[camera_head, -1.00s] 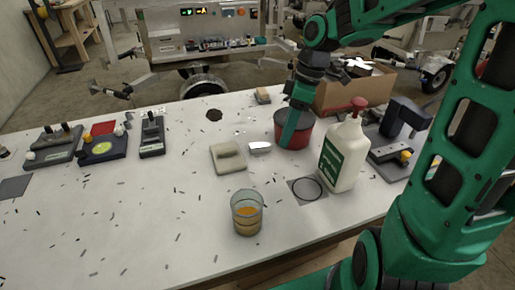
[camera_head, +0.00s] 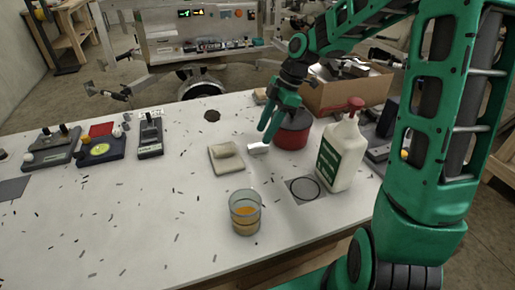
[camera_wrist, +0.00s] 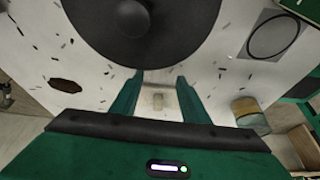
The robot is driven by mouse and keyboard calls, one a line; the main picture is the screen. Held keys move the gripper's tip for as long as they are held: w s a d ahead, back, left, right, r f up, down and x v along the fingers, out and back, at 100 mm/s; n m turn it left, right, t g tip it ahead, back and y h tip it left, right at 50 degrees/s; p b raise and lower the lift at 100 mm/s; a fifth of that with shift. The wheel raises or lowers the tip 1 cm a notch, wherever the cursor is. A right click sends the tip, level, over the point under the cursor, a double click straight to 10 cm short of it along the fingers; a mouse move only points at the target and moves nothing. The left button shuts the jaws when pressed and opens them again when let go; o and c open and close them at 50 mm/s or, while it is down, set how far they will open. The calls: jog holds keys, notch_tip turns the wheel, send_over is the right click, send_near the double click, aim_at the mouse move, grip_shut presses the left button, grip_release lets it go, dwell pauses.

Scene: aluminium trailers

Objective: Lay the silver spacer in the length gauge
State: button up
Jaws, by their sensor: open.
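A small silver piece (camera_head: 258,148), which looks like the silver spacer, lies on the white table between a beige pad and the red pot. My gripper (camera_head: 268,137) is open and empty, pointing down just above and beside the silver piece. In the wrist view, the two fingers of my gripper (camera_wrist: 159,77) stand apart, with a small beige block (camera_wrist: 157,102) seen between them. I cannot pick out the silver piece clearly there. I cannot tell for sure which fixture is the length gauge; a grey labelled fixture (camera_head: 150,140) stands at the left back.
The red pot (camera_head: 292,136) with a dark lid (camera_wrist: 135,20) is close to my gripper. A white bottle (camera_head: 341,155), a glass (camera_head: 245,213) and a cardboard box (camera_head: 345,93) stand nearby. Two more fixtures (camera_head: 97,149) (camera_head: 48,151) sit at the left.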

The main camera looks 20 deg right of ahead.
aim_at(258, 145)
jog(key=shift+x, duration=2.65)
jog(key=shift+w+d, duration=0.15)
jog(key=shift+d, duration=0.05)
jog(key=shift+c, duration=0.5)
grip_shut()
